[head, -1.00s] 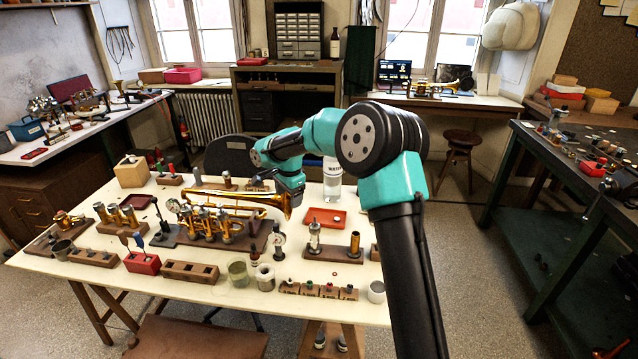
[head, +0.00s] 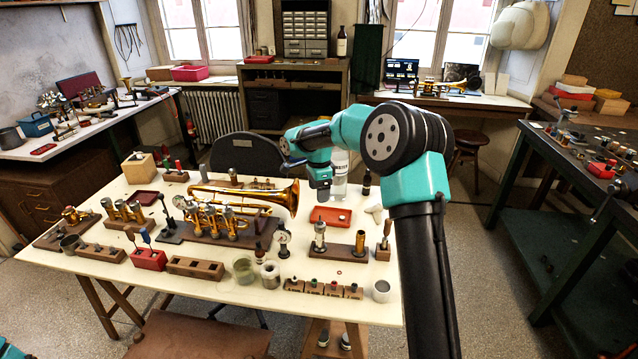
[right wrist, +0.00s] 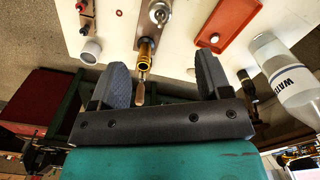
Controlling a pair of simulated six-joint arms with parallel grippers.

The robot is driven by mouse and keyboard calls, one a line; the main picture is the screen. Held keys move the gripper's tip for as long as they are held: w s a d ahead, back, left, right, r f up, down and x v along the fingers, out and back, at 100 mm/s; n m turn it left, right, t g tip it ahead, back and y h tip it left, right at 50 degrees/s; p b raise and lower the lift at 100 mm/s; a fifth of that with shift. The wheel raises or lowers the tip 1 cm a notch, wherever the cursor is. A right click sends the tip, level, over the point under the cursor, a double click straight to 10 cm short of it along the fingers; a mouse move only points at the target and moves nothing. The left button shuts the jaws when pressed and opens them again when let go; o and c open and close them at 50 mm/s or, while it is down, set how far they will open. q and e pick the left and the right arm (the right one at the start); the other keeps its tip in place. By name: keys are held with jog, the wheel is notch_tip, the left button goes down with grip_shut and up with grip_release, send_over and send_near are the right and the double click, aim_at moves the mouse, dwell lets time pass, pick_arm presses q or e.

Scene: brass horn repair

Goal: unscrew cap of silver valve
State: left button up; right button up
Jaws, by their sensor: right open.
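The silver valve (head: 320,236) stands upright on a wooden block, with a brass cylinder (head: 360,243) beside it to the right. In the right wrist view the silver valve (right wrist: 159,12) is at the top edge, partly cut off, and the brass cylinder (right wrist: 146,52) shows between the fingers. My right gripper (head: 322,194) hangs above the table, behind and above the silver valve and apart from it. In the right wrist view my right gripper (right wrist: 165,72) is open, with nothing held. My left gripper is not in view.
A red tray (head: 330,217) lies behind the valve block, with a clear water bottle (head: 340,175) behind it. A trumpet (head: 245,197) and dial gauge (head: 282,238) are to the left. Blocks with small parts (head: 322,289) and a grey cup (head: 381,291) stand in front.

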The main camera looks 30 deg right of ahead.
aim_at(320, 224)
notch_tip(320, 224, down, 14)
jog(key=shift+f, duration=0.15)
dwell(0.4)
jog(key=c, duration=1.1)
jog(key=shift+o, duration=0.2)
jog(key=n, duration=0.4)
jog(key=shift+n, duration=0.6)
jog(key=shift+n, duration=1.1)
jog(key=n, duration=0.3)
jog(key=shift+d+r, duration=0.1)
jog(key=shift+r, duration=0.1)
